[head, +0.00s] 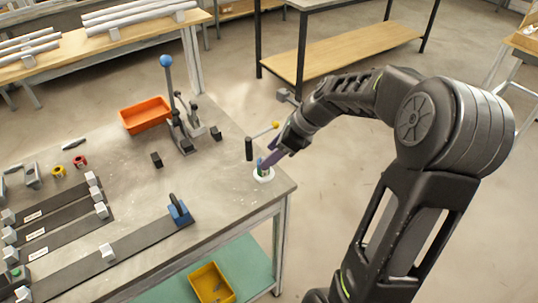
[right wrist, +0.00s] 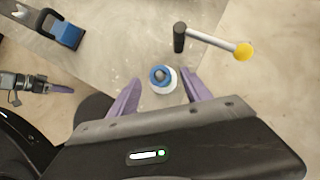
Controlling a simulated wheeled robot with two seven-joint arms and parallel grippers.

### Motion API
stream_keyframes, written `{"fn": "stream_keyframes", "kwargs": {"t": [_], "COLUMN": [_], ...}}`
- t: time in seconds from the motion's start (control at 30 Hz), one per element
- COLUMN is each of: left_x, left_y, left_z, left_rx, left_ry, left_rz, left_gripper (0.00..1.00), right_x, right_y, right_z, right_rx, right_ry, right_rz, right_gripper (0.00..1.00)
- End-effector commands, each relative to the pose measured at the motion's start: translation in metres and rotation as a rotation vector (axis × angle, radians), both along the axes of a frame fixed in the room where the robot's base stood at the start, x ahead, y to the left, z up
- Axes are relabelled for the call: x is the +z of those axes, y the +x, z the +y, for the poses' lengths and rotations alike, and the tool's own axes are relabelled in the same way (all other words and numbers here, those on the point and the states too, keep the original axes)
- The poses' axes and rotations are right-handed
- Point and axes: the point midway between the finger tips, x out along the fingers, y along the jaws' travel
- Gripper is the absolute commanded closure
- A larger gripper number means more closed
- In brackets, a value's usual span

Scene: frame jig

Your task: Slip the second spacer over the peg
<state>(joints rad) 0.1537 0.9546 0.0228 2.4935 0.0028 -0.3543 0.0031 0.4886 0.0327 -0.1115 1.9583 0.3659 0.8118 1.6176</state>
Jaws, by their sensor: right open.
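My right gripper (head: 270,160) is at the near right corner of the table, pointing down at a small round white base (head: 263,175). In the right wrist view its two purple fingers (right wrist: 162,76) are apart, on either side of the white base (right wrist: 171,87). A blue ring (right wrist: 154,72) sits there around a grey peg top (right wrist: 161,74); neither finger visibly touches it. Whether another spacer lies under the blue ring cannot be told. My left gripper (right wrist: 58,89) shows at the left of the right wrist view, its jaw state unclear; it is outside the head view.
A mallet (head: 249,149) with a yellow-ended handle lies close behind the peg. A blue clamp (head: 179,211), an orange bin (head: 146,115), a lever fixture with a blue knob (head: 166,61), and yellow (head: 59,171) and red (head: 80,161) rings are on the table.

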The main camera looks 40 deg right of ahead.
Motion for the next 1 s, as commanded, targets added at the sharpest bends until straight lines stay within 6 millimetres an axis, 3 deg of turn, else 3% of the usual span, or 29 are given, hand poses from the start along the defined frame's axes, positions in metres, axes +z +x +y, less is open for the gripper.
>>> {"fn": "stream_keyframes", "kwargs": {"t": [0.4, 1.0], "left_x": [-0.003, -0.003], "left_y": [0.000, 0.000], "left_z": [0.000, 0.000], "left_rx": [-0.001, -0.001], "left_ry": [-0.001, -0.001], "left_rz": [-0.001, -0.001], "left_gripper": [0.64, 0.64], "right_x": [0.050, 0.052], "right_y": [-0.026, -0.027], "right_z": [-0.019, -0.020], "right_rx": [0.000, 0.001], "right_ry": [-0.002, 0.000], "right_rz": [-0.001, 0.001], "right_gripper": [0.43, 0.43]}}
